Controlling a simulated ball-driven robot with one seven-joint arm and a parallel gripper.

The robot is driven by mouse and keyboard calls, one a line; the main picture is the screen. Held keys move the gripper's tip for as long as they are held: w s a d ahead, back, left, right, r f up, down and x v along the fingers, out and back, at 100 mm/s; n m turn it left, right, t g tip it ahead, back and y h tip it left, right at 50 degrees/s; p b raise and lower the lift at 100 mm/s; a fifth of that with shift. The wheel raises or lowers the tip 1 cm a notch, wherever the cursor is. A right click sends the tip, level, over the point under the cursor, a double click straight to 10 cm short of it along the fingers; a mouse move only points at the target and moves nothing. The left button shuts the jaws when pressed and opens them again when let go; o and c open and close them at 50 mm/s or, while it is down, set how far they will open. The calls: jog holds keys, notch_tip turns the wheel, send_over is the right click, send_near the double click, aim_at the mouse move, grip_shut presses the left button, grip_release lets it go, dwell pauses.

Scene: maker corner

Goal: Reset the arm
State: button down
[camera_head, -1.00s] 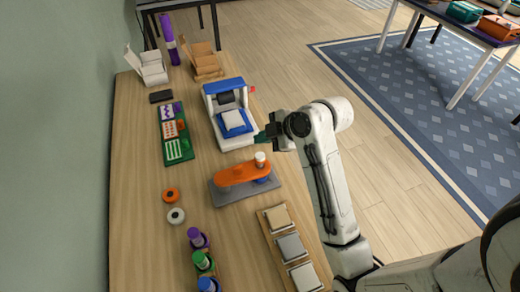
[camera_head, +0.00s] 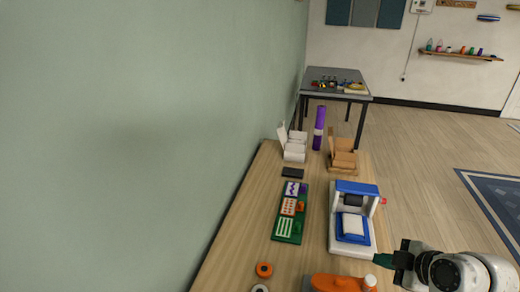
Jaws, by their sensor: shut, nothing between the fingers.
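My gripper (camera_head: 386,260) is at the lower right, at the end of my white and black arm. It points left towards the workbench and its fingers are shut with nothing between them. The fingertips are close to the lower right corner of the blue and white machine (camera_head: 338,246); I cannot tell whether they touch it. An orange device (camera_head: 335,284) with a white knob stands below and left of my gripper, cut by the bottom edge. Most of my arm is out of frame.
The wooden workbench (camera_head: 245,229) holds a green board (camera_head: 278,236), a black block (camera_head: 292,173), an orange ring (camera_head: 264,269), a white box (camera_head: 294,154), a cardboard box (camera_head: 343,160) and a purple roll (camera_head: 319,128). A wall borders its left.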

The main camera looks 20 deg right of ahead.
jog(key=s+a+f+m+g, duration=0.2)
jog(key=s+a+f+m, duration=0.1)
jog(key=s, duration=0.3)
jog(key=s+a+f+m+g+h, duration=0.1)
jog(key=s+a+f+m+g, duration=0.2)
jog(key=s+a+f+m, duration=0.1)
jog(key=s+a+f+m+g, duration=0.3)
jog(key=s+a+f, duration=0.3)
jog(key=s, duration=0.3)
jog(key=shift+s+a+f+m, duration=0.1)
jog(key=shift+f+m, duration=0.45)
jog(key=shift+m, duration=0.05)
